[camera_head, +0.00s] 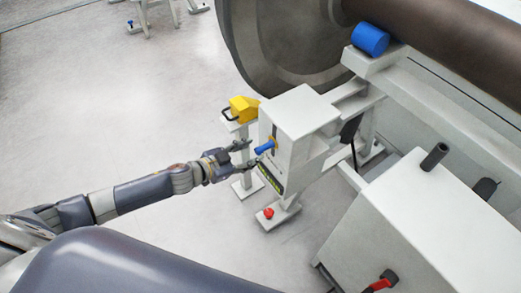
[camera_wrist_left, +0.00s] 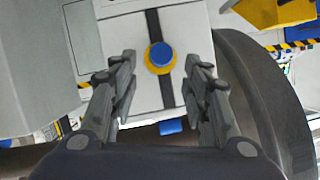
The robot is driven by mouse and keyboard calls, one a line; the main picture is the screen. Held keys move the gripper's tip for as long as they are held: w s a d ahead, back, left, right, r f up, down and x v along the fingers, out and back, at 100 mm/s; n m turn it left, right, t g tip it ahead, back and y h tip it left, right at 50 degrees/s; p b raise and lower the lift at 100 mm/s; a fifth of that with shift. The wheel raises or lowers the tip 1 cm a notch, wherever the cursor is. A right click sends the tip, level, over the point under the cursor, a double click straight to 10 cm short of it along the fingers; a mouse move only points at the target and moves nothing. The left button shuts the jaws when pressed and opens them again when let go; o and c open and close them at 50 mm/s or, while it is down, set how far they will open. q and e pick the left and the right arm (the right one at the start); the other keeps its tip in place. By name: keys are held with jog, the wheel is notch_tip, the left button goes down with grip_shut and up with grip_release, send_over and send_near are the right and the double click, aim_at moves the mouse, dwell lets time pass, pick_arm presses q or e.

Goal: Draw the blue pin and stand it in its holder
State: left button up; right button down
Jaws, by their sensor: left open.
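The blue pin (camera_head: 264,148) sticks out sideways from the front of a white box (camera_head: 300,110) on a stand. In the left wrist view the pin (camera_wrist_left: 161,54) shows end-on, with a yellow ring around it, on a dark vertical strip. My left gripper (camera_head: 246,155) is open in front of it. In the wrist view the fingers of the gripper (camera_wrist_left: 162,62) stand on either side of the pin, apart from it. An upright dark tube (camera_head: 434,157) stands on a white cabinet; I cannot tell whether it is the holder. My right gripper is not in view.
A yellow block with a black handle (camera_head: 244,108) sits on a post beside the box. A large wheel (camera_head: 265,60) and a blue cylinder (camera_head: 370,39) are behind. The white cabinet (camera_head: 385,220) stands at right. A red knob (camera_head: 268,213) is low down. Floor at left is clear.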

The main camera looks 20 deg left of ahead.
aim_at(259, 150)
pick_arm(q)
jog(key=b+x, duration=0.2)
jog(key=x, duration=0.4)
jog(key=shift+w+f, duration=0.1)
jog(key=shift+w, duration=0.05)
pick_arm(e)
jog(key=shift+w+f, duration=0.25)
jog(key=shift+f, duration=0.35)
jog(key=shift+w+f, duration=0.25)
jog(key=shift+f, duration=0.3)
pick_arm(q)
jog(key=shift+c, duration=0.6)
grip_shut()
jog(key=s+a+p, duration=0.1)
jog(key=s+a, duration=0.9)
jog(key=s, duration=0.3)
jog(key=shift+s+a, duration=0.2)
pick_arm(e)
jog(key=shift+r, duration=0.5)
